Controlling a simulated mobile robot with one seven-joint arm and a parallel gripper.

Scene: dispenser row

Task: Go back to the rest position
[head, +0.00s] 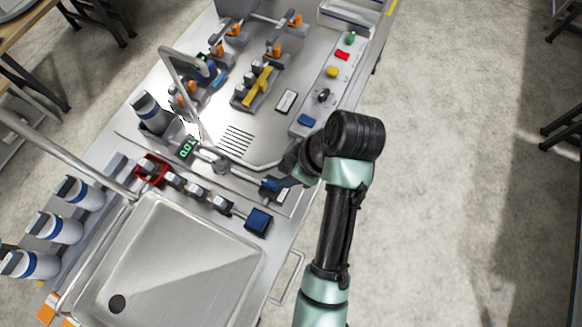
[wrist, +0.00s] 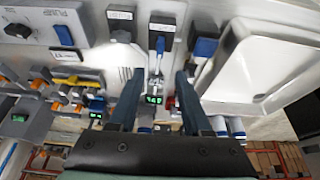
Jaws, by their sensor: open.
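My gripper (head: 270,185) is at the end of my bent arm, low over the right edge of the steel counter (head: 283,215), beside the basin. In the wrist view, my gripper (wrist: 158,74) has its two dark blue fingers spread apart. Nothing is held between them. A blue lever (wrist: 160,45) and a small green display (wrist: 154,99) show in the gap; I cannot tell how far beyond the fingertips they are. The wrist partly hides the counter edge in the head view.
A steel basin (head: 180,260) fills the near counter. A row of small valves (head: 196,192) with a blue block (head: 258,221) lies along its far edge. A bent metal pipe (head: 183,85) and bottles (head: 57,228) stand at left. The floor (head: 450,180) at right is clear.

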